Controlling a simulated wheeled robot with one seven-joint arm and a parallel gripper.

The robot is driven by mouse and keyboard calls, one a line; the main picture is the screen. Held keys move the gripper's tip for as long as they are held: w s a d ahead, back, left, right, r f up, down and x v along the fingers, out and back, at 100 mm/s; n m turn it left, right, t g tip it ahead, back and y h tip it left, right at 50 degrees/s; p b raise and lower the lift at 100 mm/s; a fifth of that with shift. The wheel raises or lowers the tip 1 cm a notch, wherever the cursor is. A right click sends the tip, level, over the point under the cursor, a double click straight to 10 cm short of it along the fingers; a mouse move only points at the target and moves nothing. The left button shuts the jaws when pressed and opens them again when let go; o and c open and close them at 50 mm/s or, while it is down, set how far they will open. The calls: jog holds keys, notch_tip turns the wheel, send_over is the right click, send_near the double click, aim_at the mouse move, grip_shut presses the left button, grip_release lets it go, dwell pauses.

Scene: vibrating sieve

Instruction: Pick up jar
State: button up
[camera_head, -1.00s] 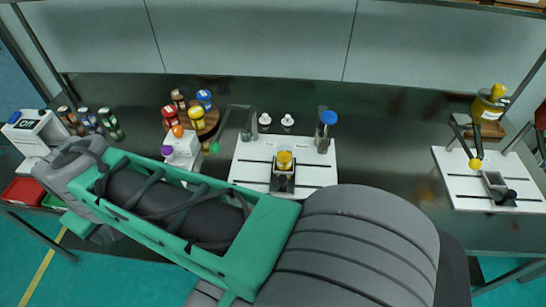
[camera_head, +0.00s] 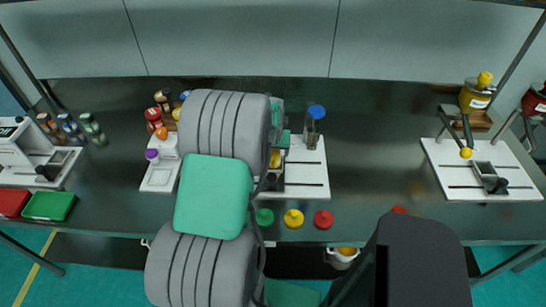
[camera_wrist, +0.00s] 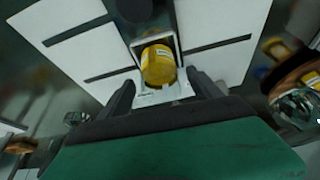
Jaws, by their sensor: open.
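A yellow jar-like container (camera_wrist: 158,66) sits in a white holder on a white slotted board in the wrist view. In the head view the yellow container (camera_head: 275,159) is partly hidden behind my arm. My gripper (camera_wrist: 160,80) is open, with one dark finger on each side of the container's near end. I cannot tell whether the fingers touch it. In the head view my arm hides most of the gripper. A clear jar with a blue lid (camera_head: 313,122) stands at the board's back right.
The white slotted board (camera_head: 309,174) lies under my arm. Several capped bottles (camera_head: 70,127) stand at the left. Green (camera_head: 264,217), yellow (camera_head: 293,218) and red (camera_head: 323,219) round items line the front edge. Another white board (camera_head: 450,158) is at right, with clear counter between.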

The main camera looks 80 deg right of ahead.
jog(key=x, duration=0.4)
jog(key=shift+p, duration=0.35)
jog(key=shift+c, duration=0.4)
jog(key=c, duration=1.5)
